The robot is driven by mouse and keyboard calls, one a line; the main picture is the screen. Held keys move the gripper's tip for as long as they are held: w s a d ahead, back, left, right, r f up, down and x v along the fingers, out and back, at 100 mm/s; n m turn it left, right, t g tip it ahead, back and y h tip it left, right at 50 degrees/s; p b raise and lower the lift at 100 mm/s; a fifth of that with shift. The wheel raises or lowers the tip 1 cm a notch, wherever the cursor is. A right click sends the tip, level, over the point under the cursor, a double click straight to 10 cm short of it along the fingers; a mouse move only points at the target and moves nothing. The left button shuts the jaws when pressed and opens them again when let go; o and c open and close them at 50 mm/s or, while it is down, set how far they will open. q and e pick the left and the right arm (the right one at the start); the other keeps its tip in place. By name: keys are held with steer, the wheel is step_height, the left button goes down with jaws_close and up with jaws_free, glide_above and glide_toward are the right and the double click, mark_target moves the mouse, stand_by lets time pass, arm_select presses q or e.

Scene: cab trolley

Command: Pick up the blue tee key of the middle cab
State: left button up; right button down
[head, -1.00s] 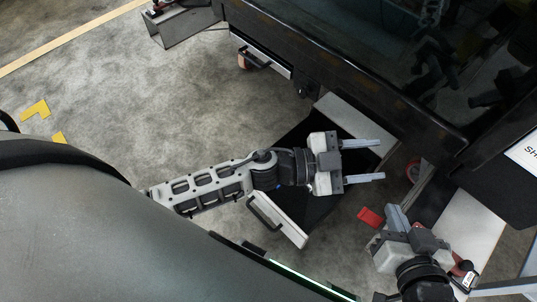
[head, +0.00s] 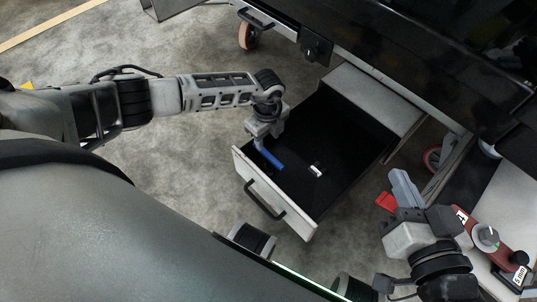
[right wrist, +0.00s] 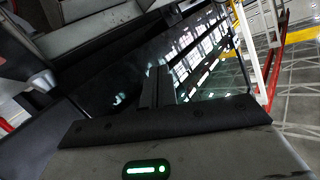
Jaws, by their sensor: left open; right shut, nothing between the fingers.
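The blue tee key (head: 271,158) lies in the open drawer (head: 247,187), close behind its white front. The drawer has a dark floor and a black handle. My left gripper (head: 258,139) points down over the drawer's front left part, right by the blue key. It is open; its fingertips are mostly hidden, and I cannot tell whether they touch the key. My right gripper (head: 404,188) is shut and empty, to the right of the drawer. It also shows in the right wrist view (right wrist: 157,88), before a dark glassy panel.
A small black-and-white item (head: 317,170) lies in the drawer. A red piece (head: 386,201) shows beside my right gripper. A red tool (head: 500,248) labelled 5 mm lies on a ledge at right. The dark trolley body (head: 400,50) stands behind the drawer. Floor at left is clear.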

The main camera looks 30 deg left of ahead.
mark_target(268, 154)
arm_select(q)
step_height(268, 154, down, 6)
steer(key=shift+d+r+b, duration=0.1)
steer(key=shift+r+b, duration=0.05)
steer(key=shift+b, duration=1)
step_height(268, 154, down, 3)
steer(key=shift+s+d+r+b, duration=0.1)
steer(key=shift+b, duration=1.05)
steer(key=shift+f+b, duration=0.5)
steer(key=shift+f, duration=0.45)
jaws_close()
arm_select(e)
steer(key=r+t, duration=0.1)
steer(key=w+r+t+y, duration=0.1)
steer(key=r, duration=0.1)
steer(key=w+r+t+y, duration=0.1)
steer(key=shift+a+r+n+t, duration=0.15)
steer(key=shift+r+n+t, duration=0.25)
